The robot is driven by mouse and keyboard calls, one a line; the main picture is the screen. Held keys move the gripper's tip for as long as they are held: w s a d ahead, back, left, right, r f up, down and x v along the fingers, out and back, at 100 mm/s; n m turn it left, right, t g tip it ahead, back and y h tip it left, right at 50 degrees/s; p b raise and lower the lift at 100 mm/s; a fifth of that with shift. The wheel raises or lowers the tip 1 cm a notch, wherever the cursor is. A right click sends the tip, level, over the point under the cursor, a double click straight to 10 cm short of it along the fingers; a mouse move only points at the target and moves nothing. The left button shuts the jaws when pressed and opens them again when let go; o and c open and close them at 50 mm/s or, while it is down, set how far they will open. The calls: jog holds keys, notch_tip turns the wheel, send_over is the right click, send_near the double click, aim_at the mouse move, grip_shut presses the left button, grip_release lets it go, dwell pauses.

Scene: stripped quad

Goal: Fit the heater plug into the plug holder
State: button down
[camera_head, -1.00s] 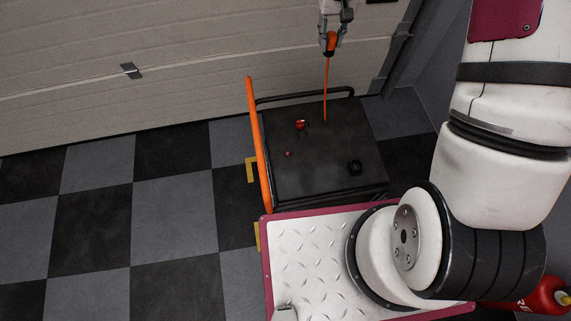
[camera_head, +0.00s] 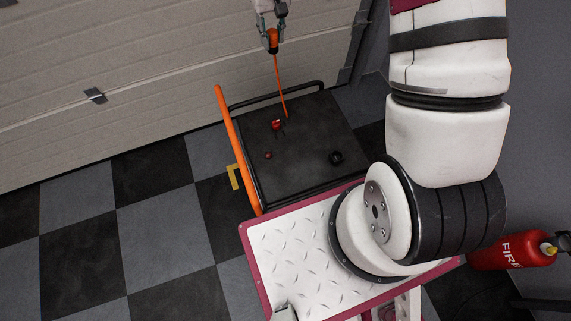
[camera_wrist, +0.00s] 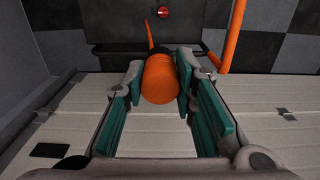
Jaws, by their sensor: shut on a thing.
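The orange heater plug (camera_head: 272,36) is held in my gripper (camera_head: 272,44), above the far edge of a black box-shaped unit (camera_head: 306,139). In the wrist view the plug (camera_wrist: 160,80) is an orange cylinder between the teal finger pads of my gripper (camera_wrist: 161,88). An orange cable (camera_head: 280,85) runs down from the plug to the unit's top. A small round black fitting (camera_head: 336,158) stands on the unit's top at the right; I cannot tell whether it is the plug holder.
An orange bar (camera_head: 238,150) runs along the unit's left side. A red part (camera_head: 277,125) and a small red button (camera_head: 268,155) are on its top. A garage door (camera_head: 110,60) stands behind. A fire extinguisher (camera_head: 515,250) is at the right. Checkered floor at the left is clear.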

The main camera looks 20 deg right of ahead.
jog(key=s+d+p, duration=0.6)
jog(key=s+d, duration=0.1)
jog(key=s, duration=0.4)
jog(key=shift+s+d+p, duration=0.35)
jog(key=shift+s+d, duration=0.05)
jog(key=s+d, duration=0.7)
jog(key=s, duration=0.4)
jog(key=shift+d+p, duration=0.15)
jog(key=shift+p, duration=0.2)
dwell(0.4)
notch_tip(320, 180, down, 26)
jog(key=b, duration=0.6)
dwell(1.0)
